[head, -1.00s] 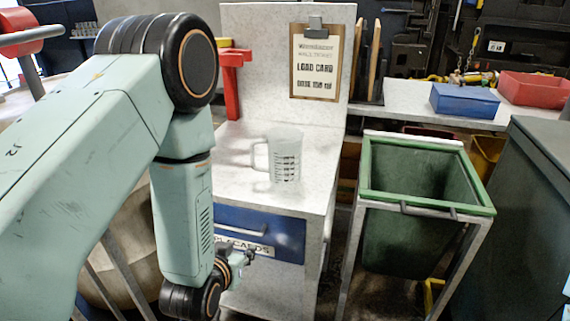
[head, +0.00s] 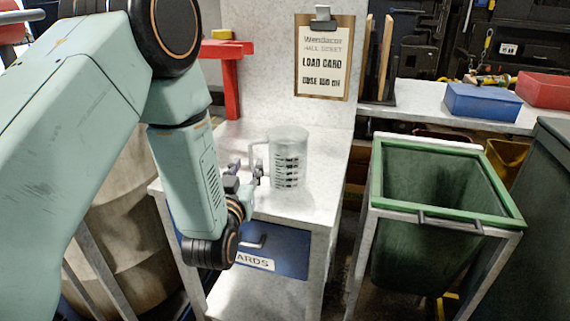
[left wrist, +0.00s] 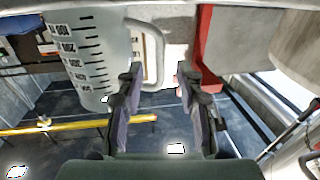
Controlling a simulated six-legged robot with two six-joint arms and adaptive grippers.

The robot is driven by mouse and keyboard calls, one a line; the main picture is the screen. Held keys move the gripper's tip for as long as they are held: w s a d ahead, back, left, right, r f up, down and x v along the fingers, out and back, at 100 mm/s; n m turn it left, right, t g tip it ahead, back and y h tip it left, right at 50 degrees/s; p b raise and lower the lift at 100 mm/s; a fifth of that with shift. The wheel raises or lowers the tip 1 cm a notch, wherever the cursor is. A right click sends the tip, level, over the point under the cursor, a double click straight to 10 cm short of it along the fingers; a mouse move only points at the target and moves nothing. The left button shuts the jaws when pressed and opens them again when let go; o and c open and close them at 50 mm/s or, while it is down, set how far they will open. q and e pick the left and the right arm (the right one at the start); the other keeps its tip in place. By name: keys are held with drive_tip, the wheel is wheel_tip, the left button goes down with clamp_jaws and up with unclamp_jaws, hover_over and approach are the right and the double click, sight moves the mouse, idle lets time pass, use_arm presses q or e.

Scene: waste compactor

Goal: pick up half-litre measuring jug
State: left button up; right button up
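The half-litre measuring jug (head: 289,162) is clear with dark scale marks and stands upright on the pale worktop, its handle (head: 257,157) facing left. In the left wrist view the jug body (left wrist: 85,55) fills the upper left, with the handle (left wrist: 158,55) just right of it. My left gripper (head: 252,173) is low beside the handle. In the left wrist view this gripper (left wrist: 160,82) is open, and the handle's outer bar lies between its fingertips. Contact cannot be told. My right gripper is out of view.
The worktop (head: 310,205) is clear right of the jug. A red stand (head: 229,85) rises behind left, and a clipboard (head: 323,60) hangs on the back panel. A blue drawer (head: 285,250) is below. A green-rimmed bin (head: 440,190) stands to the right.

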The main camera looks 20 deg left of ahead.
sight(251, 161)
use_arm(q)
drive_tip(key=x, duration=0.2)
drive_tip(key=b+x, duration=0.1)
drive_tip(key=x, duration=0.1)
drive_tip(key=shift+a+f, duration=0.15)
drive_tip(key=shift+f, duration=0.2)
drive_tip(key=shift+w+r, duration=0.2)
drive_tip(key=shift+w, duration=0.05)
drive_tip(key=shift+w+f, duration=0.1)
drive_tip(key=shift+c, duration=1.4)
clamp_jaws()
